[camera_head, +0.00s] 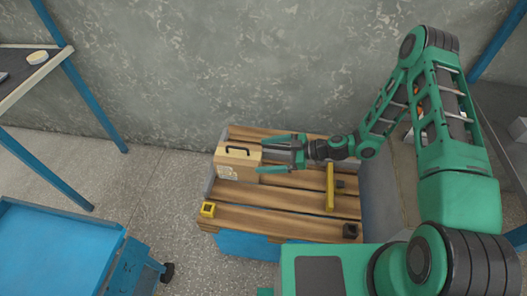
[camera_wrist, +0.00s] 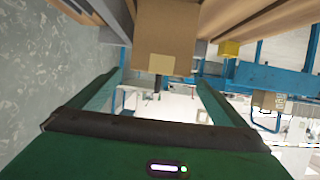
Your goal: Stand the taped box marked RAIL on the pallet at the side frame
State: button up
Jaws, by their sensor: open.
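A brown cardboard box (camera_head: 238,162) with a dark handle on top stands at the left end of the slatted wooden pallet (camera_head: 285,218). A pale label shows low on its face; I cannot read RAIL. My gripper (camera_head: 264,155) is open and reaches left, with its fingers close to the box's right side. In the wrist view the box (camera_wrist: 168,35) is at the top, beyond and between the spread fingers (camera_wrist: 160,78); I cannot tell whether they touch it. A grey side piece (camera_head: 210,180) edges the pallet beside the box.
A yellow bar (camera_head: 330,188) lies across the pallet to the right. A yellow block (camera_head: 208,209) and a dark block (camera_head: 350,230) sit at its front corners. A blue cart (camera_head: 55,245) stands at left, and a blue-legged table (camera_head: 35,75) behind it. A concrete wall (camera_head: 230,65) closes the back.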

jog(key=shift+d+r, duration=0.1)
jog(key=shift+d, duration=0.1)
jog(key=s+d+r+m+g+h, duration=0.1)
jog(key=s+d+r+m+h, duration=0.15)
jog(key=d+r, duration=0.5)
jog(key=s+d+r+m+h, duration=0.25)
jog(key=d+r+h, duration=0.2)
jog(key=d, duration=0.65)
jog(key=s+d+r+m+g+h, duration=0.1)
jog(key=d+r+m+h, duration=0.2)
jog(key=d+r, duration=0.5)
jog(key=s+d+r+m+h, duration=0.1)
jog(key=s+d+r+m, duration=0.3)
jog(key=s, duration=0.4)
jog(key=s+d+r+m+h, duration=0.1)
jog(key=s+d+r+m, duration=0.4)
jog(key=s, duration=0.3)
jog(key=s+d+r+m+h, duration=0.1)
jog(key=s+d+r+m, duration=0.3)
jog(key=s, duration=0.3)
jog(key=shift+s+d+r+m+h, duration=0.2)
jog(key=shift+s+d+m+h, duration=0.15)
jog(key=shift+m, duration=0.55)
